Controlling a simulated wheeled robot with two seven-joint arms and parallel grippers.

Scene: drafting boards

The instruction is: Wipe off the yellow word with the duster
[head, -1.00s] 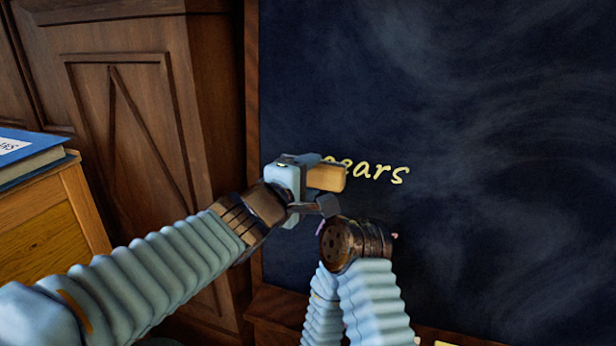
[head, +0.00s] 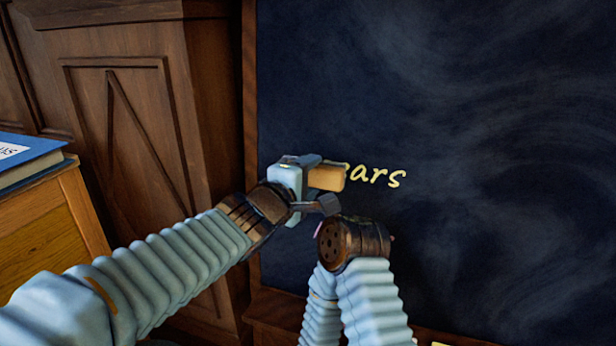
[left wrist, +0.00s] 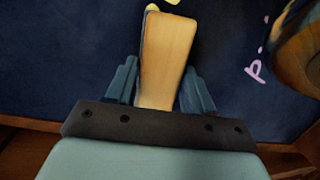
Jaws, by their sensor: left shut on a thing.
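The duster (head: 327,178) is a block with a tan wooden back, held against or just in front of the blackboard (head: 480,130). My left gripper (head: 308,185) is shut on it, and the left wrist view shows the duster (left wrist: 166,58) between the two fingers. The yellow word (head: 377,176) shows as "ars" with part of another letter right of the duster; the duster and gripper hide what lies behind them. Yellow marks show at the top edge of the left wrist view. My right arm's end is at lower centre; its fingers are mostly hidden.
Pink writing (left wrist: 257,70) is on the board in the left wrist view, mostly hidden in the head view. A wooden cabinet (head: 120,110) stands left of the board. A blue book (head: 30,160) lies on a wooden box (head: 55,215) at far left. The board's right side is clear.

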